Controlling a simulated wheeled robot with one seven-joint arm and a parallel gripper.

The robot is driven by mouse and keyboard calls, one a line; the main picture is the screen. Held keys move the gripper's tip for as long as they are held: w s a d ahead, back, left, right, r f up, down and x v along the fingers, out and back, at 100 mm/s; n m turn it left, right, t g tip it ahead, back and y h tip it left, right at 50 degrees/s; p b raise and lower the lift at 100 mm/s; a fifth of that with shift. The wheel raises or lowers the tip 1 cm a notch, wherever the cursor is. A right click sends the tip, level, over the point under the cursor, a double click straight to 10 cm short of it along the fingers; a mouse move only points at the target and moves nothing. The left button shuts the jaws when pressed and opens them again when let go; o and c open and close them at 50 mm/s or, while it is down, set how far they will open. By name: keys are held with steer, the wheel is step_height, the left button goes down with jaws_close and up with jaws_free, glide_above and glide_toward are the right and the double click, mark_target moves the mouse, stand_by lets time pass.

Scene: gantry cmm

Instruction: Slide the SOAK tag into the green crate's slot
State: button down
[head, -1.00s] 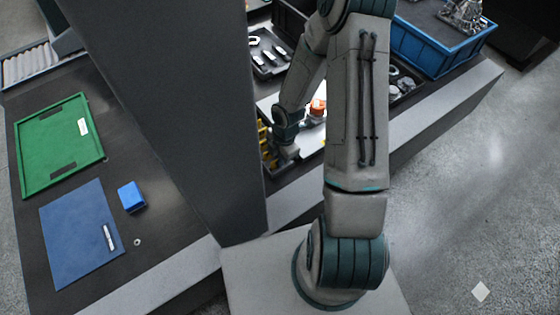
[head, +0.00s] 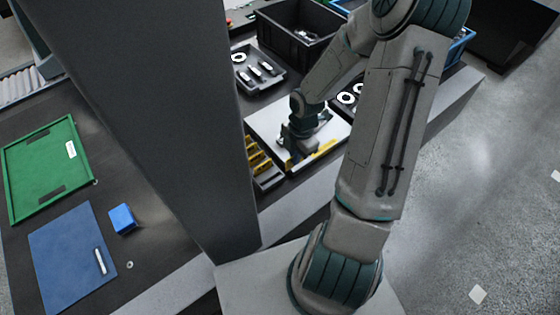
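A green, shallow-walled tray-like piece (head: 38,190) lies at the far left in the head view, with a white label (head: 71,149) and dark strips on it. I cannot tell if it is the green crate, and no slot is clear. No lettering is readable, so I cannot pick out the SOAK tag. My gripper (head: 293,162) is low over a white board (head: 268,121) in the middle, right of a dark tray of yellow pieces. A yellow strip (head: 325,149) shows beside it on the board. My wrist hides the fingertips and anything between them.
A dark tray of yellow pieces (head: 262,165) is beside the board. Behind are a tray of metal parts (head: 259,72) and a black bin (head: 297,35). A blue mat (head: 68,255) and a blue block (head: 122,219) lie left. A grey column blocks the middle-left.

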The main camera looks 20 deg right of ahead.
steer(key=d+r+p, duration=0.4)
steer(key=r+p, duration=0.1)
steer(key=r, duration=0.2)
steer(key=shift+s, duration=0.45)
stand_by(0.5)
